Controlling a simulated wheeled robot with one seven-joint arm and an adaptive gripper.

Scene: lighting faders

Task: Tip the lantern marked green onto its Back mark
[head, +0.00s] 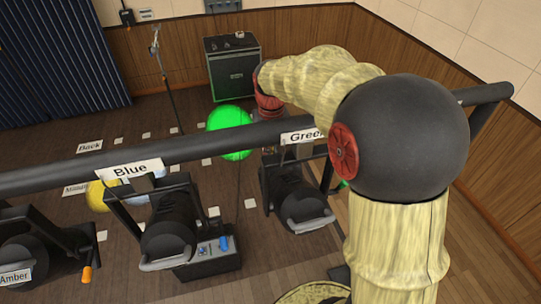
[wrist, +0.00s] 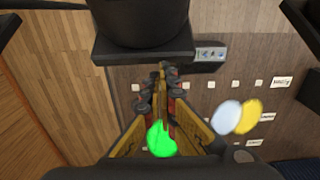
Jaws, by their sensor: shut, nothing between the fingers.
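The lantern marked green (head: 290,195) hangs under the bar, its Green label (head: 303,136) partly covered by my arm. Its dark body (wrist: 145,25) fills the top of the wrist view. A bright green light pool (head: 231,128) lies on the floor, roughly level with the row of the Back mark (head: 89,146). Green also shows between my fingers in the wrist view (wrist: 163,140). My gripper (wrist: 162,70) is shut and empty, pointing down near the lantern's far side; I cannot tell whether it touches.
The bar (head: 225,140) crosses the head view. The Blue lantern (head: 168,225) and Amber lantern (head: 35,245) hang to the left. Yellow (head: 101,196) and pale blue (wrist: 226,117) light pools lie near the Middle mark (head: 76,190). An amplifier (head: 233,66) stands at the back.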

